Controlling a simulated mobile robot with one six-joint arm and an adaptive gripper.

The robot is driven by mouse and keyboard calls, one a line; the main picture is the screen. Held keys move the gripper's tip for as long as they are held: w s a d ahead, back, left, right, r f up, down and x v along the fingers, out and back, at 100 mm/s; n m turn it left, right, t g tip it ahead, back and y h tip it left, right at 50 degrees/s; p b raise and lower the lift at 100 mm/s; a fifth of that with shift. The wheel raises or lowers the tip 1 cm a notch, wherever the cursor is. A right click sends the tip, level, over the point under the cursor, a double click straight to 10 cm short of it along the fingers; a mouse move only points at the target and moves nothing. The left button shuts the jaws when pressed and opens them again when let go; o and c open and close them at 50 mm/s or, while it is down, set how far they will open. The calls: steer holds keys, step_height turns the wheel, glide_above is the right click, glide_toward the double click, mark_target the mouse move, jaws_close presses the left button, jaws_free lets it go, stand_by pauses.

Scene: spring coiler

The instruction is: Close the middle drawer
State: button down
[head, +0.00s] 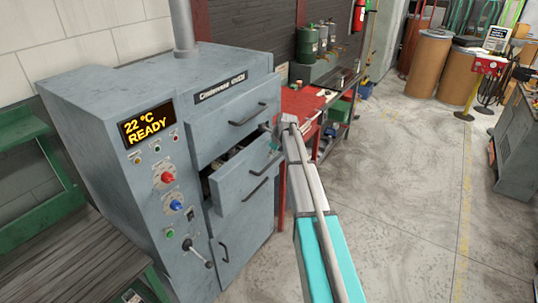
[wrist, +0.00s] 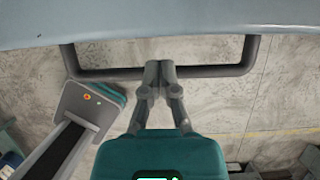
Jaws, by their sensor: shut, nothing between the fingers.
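The middle drawer (head: 232,195) of the grey-blue cabinet stands pulled out, and dark contents show in the gap above its front. Its front has a dark bar handle. My gripper (head: 268,130) is at the drawer's outer side, partly hidden by my arm. In the wrist view, my gripper (wrist: 160,68) is shut and empty, with its fingertips together at the middle of a dark bar handle (wrist: 105,74). A pale blue-grey panel edge (wrist: 160,24) lies just beyond the handle. I cannot tell whether the fingertips touch the bar.
The top drawer (head: 215,122) is above and a lower door (head: 238,240) below. The control panel reads "22 °C READY". A red workbench (head: 300,100) stands behind my arm. The concrete floor (head: 400,200) to the right is clear.

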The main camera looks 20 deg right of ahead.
steer(key=shift+p+v, duration=1.75)
steer(key=shift+v, duration=0.45)
steer(key=s+a+f+t+y+b, duration=0.1)
steer(key=s+a+b, duration=0.2)
steer(key=s, duration=0.5)
steer(key=s+a+f+t+y+b, duration=0.1)
steer(key=s+a+t+b, duration=0.1)
steer(key=s+a, duration=0.3)
steer(key=s+b, duration=0.1)
steer(key=s, duration=0.2)
steer(key=shift+s+a+f+t+y+b, duration=0.3)
steer(key=shift+s+y+b, duration=0.05)
steer(key=shift+y+b, duration=0.05)
